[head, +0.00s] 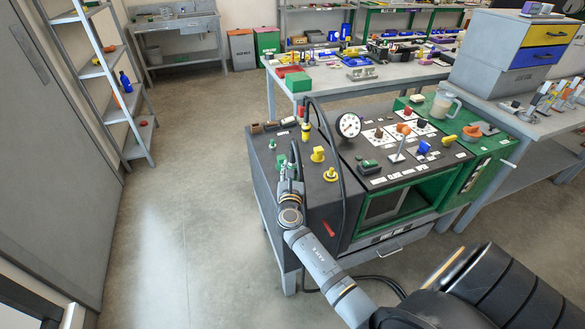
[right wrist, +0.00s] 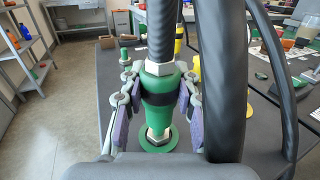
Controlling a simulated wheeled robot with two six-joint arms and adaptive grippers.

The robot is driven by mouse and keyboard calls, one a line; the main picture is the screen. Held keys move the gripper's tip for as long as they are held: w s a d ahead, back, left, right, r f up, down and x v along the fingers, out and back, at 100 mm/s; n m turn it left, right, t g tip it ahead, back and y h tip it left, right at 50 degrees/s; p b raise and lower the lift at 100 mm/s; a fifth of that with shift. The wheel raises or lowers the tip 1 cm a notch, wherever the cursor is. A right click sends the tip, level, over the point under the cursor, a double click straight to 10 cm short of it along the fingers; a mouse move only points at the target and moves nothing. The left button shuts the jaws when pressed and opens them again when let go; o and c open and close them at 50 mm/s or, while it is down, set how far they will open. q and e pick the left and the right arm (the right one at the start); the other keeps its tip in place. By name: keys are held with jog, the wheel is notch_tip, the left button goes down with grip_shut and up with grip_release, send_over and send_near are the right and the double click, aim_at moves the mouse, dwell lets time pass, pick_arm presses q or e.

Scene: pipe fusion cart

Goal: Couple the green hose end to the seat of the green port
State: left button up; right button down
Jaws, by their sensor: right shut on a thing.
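The green hose end (right wrist: 160,90) is a green connector with a black band and metal nuts, on a black hose running up. My right gripper (right wrist: 155,105) is shut on it, with purple pads at both sides. The green port (right wrist: 157,143) shows as a round green flange directly below the hose end's lower metal nut. The hose end looks upright and lined up over it; I cannot tell whether it is fully seated. In the head view, my right gripper (head: 289,176) is at the cart's left side and largely hides the port. My left gripper is not in view.
A thick black hose (right wrist: 222,80) runs close beside my right gripper. The floor left of the cart is clear.

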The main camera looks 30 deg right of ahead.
jog(key=shift+f+b, duration=0.9)
jog(key=shift+f, duration=0.2)
jog(key=c, duration=0.9)
grip_release()
jog(key=v, duration=0.7)
jog(key=shift+s+a, duration=0.2)
